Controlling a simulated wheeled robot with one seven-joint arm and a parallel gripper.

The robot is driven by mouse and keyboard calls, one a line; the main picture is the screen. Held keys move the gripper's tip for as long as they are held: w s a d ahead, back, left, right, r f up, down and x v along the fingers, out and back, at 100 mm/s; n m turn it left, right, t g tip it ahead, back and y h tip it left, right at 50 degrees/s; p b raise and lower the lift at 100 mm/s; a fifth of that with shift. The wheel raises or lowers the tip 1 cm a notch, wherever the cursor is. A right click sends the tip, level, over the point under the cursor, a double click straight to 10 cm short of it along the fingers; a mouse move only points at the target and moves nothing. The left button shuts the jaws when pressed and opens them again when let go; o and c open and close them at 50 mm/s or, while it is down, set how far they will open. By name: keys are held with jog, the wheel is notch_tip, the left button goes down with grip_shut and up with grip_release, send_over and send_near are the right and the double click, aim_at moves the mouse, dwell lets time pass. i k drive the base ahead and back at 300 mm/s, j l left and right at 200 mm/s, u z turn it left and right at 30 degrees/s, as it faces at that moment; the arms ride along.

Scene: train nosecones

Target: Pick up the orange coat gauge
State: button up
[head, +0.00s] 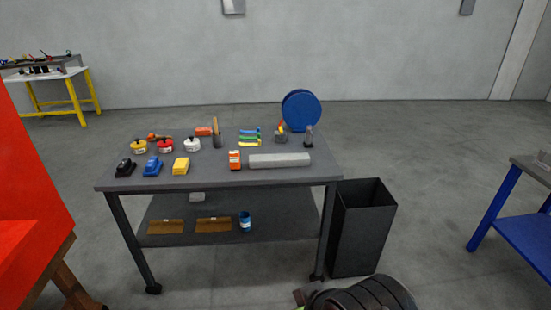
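A small orange device with a pale patch, which looks like the orange coat gauge (234,160), sits on the grey cart top (215,177). It is near the front edge, right of the middle, just left of a long grey block (280,160). Another small orange item (203,131) lies at the back of the cart, too small to make out clearly.
Beside the gauge are a yellow item (181,166), a blue one (153,165) and a black one (125,167). Behind are lidded tins, a brush pot (217,140) and a blue disc (301,110). A dark bin (361,228) stands right of the cart.

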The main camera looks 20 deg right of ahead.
aim_at(234, 157)
jog(key=z, duration=0.25)
jog(key=u, duration=3.6)
jog(key=z, duration=3.6)
jog(key=i+u, duration=0.25)
jog(key=u, duration=0.2)
jog(key=i+u, duration=0.3)
jog(key=u, duration=0.2)
